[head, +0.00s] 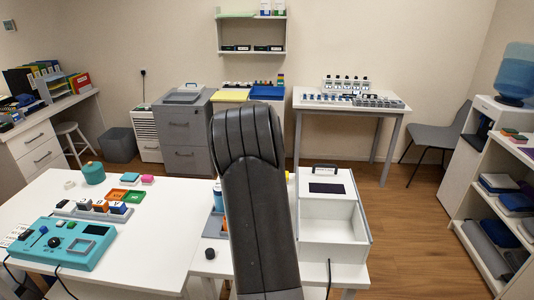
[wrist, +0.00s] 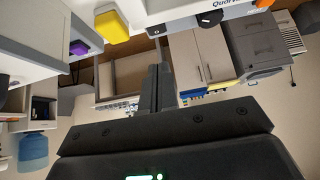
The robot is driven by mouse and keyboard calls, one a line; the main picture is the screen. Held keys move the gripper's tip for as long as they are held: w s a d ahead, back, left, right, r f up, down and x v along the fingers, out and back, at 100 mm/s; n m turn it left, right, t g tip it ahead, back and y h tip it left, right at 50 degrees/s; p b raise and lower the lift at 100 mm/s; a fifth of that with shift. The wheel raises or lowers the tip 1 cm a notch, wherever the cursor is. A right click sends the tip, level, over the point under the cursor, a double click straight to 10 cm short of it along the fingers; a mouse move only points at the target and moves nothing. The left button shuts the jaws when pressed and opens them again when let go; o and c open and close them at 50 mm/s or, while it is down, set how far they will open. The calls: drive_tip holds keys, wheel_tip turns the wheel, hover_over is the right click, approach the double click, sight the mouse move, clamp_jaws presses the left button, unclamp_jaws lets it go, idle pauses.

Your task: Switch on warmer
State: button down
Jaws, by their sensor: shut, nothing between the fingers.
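I cannot tell for certain which device is the warmer. In the head view a white box (head: 331,250) with a dark panel (head: 327,188), a black handle on top and an open front bay stands on the right-hand white table. In the wrist view, tipped over, a white device face (wrist: 237,12) with a black knob (wrist: 210,18) and cut-off lettering is at the top edge. A yellow button-like block (wrist: 112,27) and a purple one (wrist: 78,48) stick out left of it. My gripper (wrist: 158,72) is shut and empty, apart from these; my arm hides it in the head view.
A teal device (head: 65,243) with a screen and knob, a teal canister (head: 94,173) and coloured trays (head: 120,195) stand on the left white table (head: 165,225). A grey cabinet (head: 185,130) and a back table (head: 350,104) stand behind. Open floor lies at right.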

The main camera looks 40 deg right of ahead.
drive_tip(key=f, duration=0.3)
drive_tip(key=d+f, duration=0.1)
drive_tip(key=f, duration=0.1)
drive_tip(key=shift+w, duration=0.4)
drive_tip(key=shift+a+f, duration=0.15)
drive_tip(key=shift+f, duration=0.4)
